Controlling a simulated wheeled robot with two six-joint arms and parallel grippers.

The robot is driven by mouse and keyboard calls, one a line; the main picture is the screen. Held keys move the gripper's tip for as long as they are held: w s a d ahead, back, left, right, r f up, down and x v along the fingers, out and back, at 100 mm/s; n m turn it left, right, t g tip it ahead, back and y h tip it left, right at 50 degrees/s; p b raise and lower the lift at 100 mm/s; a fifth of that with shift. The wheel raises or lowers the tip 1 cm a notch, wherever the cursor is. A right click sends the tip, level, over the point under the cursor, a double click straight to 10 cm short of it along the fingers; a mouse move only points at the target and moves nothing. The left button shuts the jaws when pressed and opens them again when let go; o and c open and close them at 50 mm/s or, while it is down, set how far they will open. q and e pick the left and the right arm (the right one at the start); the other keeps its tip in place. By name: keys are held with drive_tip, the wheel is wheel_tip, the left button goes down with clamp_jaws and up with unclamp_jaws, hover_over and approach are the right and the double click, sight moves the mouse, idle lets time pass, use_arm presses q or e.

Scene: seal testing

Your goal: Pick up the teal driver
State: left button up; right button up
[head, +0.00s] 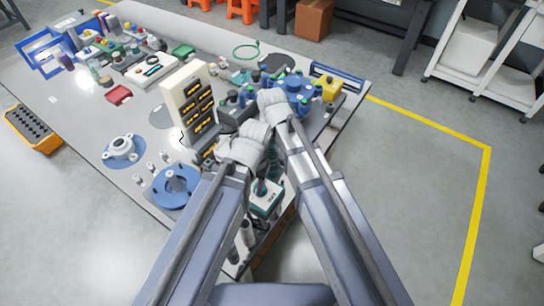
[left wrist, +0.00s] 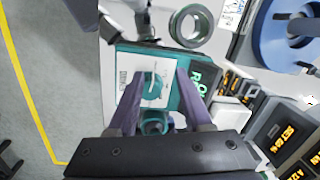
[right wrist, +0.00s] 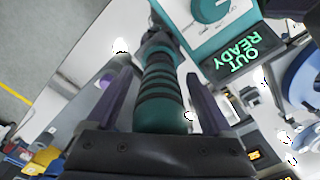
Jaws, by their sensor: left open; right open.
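The teal driver (right wrist: 160,95), a ribbed teal handle with dark bands, stands between the two fingers of my right gripper (right wrist: 152,78) in the right wrist view. The fingers are open, with visible gaps on both sides of the handle. A teal and white box (right wrist: 215,25) with a knob and a lit display is beside the driver. My left gripper (left wrist: 158,75) is open over this box, which shows between its fingers in the left wrist view (left wrist: 130,65). In the head view my arms hide most of the driver and both sets of fingers.
A metal ring (left wrist: 191,26) lies near the box. In the head view a blue round fixture (head: 172,190) and a cream rack (head: 184,90) with dark displays stand to the left. A yellow item (head: 329,90) and several small parts crowd the far right. The table edge runs close by.

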clamp_jaws()
idle(0.5)
